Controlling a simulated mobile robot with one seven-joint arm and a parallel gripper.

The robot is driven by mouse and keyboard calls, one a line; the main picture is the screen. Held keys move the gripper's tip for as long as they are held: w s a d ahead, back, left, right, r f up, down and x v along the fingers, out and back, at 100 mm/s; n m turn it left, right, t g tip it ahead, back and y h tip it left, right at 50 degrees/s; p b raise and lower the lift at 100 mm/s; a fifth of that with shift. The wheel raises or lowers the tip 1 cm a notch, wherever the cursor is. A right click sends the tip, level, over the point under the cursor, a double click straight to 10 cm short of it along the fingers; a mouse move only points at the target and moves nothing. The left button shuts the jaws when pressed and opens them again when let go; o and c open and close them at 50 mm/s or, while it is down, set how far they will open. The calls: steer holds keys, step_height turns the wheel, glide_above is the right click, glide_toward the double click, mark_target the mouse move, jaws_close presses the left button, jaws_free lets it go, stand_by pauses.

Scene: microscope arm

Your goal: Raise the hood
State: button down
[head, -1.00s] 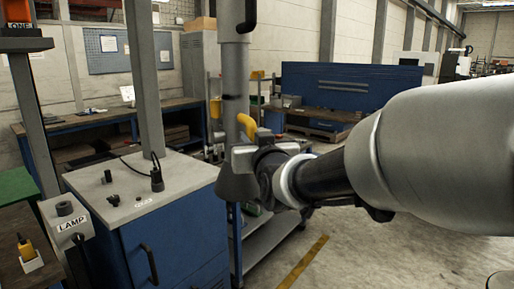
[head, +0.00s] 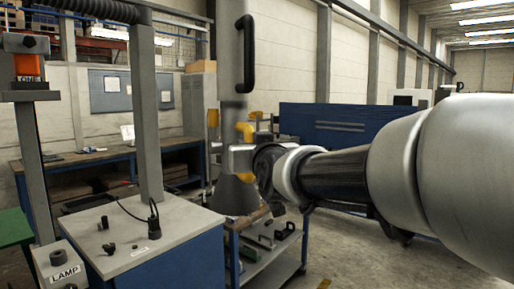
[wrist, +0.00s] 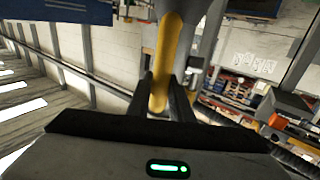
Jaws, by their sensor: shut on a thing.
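The hood (head: 237,195) is a grey cone at the lower end of a vertical grey tube (head: 230,60). A yellow handle (head: 244,131) sits on it, and the same handle shows in the wrist view (wrist: 170,45). My gripper (wrist: 163,88) is shut on the yellow handle, with a dark finger on each side of it. In the head view my gripper (head: 252,160) reaches the hood from the right, and my wrist hides part of its right side. The hood hangs above the shelf cart.
A blue cabinet with a pale top (head: 175,235) stands at the lower left, with a black cable and knobs on it. A LAMP box (head: 62,272) is at the left edge. A shelf cart (head: 270,245) stands below the hood. A black handle (head: 246,53) is higher on the tube.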

steer(key=c, duration=1.6)
jaws_free()
steer(key=shift+r, duration=0.45)
steer(key=shift+f, duration=0.15)
steer(key=b+v, duration=0.1)
steer(key=v, duration=1.6)
steer(key=shift+s+b, duration=0.2)
steer(key=shift+b, duration=0.2)
steer(key=s+d+f+m+g+h+p, duration=0.1)
steer(key=s+d+f+g+p, duration=0.2)
steer(key=s+d+f+g, duration=0.1)
steer(key=s+d+f+m+g+h+p, duration=0.1)
steer(key=s+d+f+g+h+p, duration=0.1)
steer(key=s+d+f+g+p, duration=0.2)
steer(key=s+d+f+g+h+p, duration=0.1)
steer(key=s+d+f+g+p, duration=0.2)
steer(key=s+f, duration=0.3)
steer(key=shift+s+d+f+m+g, duration=0.1)
steer(key=shift+d+f+m+g, duration=0.15)
steer(key=shift+f, duration=0.5)
steer(key=shift+d+f+m+g, duration=0.15)
steer(key=shift+d+f, duration=0.05)
steer(key=shift+f, duration=0.6)
